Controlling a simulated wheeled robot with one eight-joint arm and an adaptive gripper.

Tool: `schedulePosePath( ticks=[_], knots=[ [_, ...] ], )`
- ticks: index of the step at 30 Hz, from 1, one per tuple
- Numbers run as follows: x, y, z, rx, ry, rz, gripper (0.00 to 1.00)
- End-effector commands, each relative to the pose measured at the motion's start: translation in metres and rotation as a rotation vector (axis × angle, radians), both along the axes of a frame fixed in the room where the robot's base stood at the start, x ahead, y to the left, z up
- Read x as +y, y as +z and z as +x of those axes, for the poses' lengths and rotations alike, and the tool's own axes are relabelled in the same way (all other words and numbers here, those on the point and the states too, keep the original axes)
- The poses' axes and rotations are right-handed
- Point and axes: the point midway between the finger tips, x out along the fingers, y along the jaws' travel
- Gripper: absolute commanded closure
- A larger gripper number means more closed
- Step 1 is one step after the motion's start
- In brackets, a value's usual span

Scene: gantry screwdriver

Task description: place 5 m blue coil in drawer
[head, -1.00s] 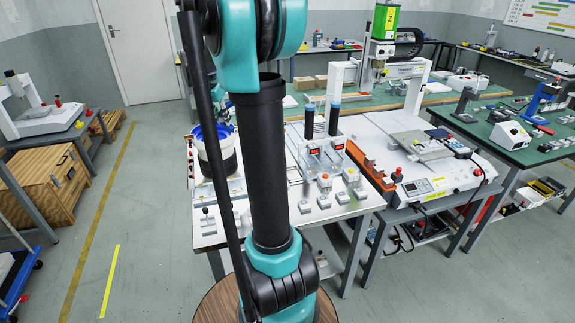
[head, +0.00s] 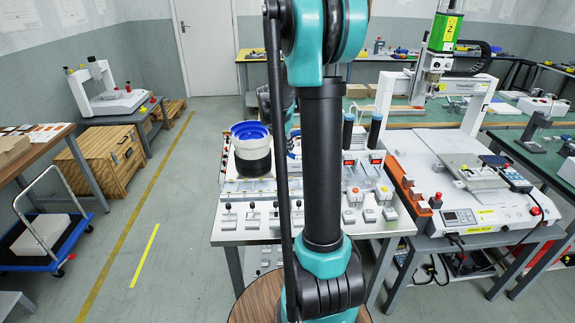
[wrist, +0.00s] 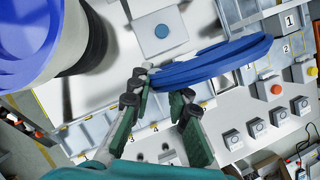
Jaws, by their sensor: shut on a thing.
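The blue coil (wrist: 225,60) is a bundle of several blue loops in the wrist view. My gripper (wrist: 165,95) has its two dark green fingers on either side of the coil's near left end and holds it above the white workbench. The coil extends to the upper right from the fingertips. Pale compartments with number labels show below the fingers in the wrist view (wrist: 85,130). More numbered ones, marked 1 and 2, show at the upper right (wrist: 283,40). I cannot tell which is the drawer.
A blue-rimmed bowl feeder (head: 250,135) stands on the workbench (head: 225,232); its blue rim (wrist: 30,40) is close at left in the wrist view. Several switch boxes line the bench front. A gantry machine (head: 470,175) stands at right.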

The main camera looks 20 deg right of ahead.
Motion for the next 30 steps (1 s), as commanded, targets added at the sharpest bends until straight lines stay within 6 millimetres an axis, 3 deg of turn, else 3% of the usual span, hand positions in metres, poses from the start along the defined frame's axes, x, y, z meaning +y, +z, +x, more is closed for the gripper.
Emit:
schedulePosePath(
  ticks=[4, 18, 30],
  knots=[
    [0.0, -0.03, 0.0, 0.0, 0.0, 0.0, 1.0],
    [0.0, -0.079, 0.001, 0.0, 0.0, 0.0, 1.0],
    [0.0, -0.085, 0.0, 0.0, 0.0, 0.0, 1.0]
  ],
)
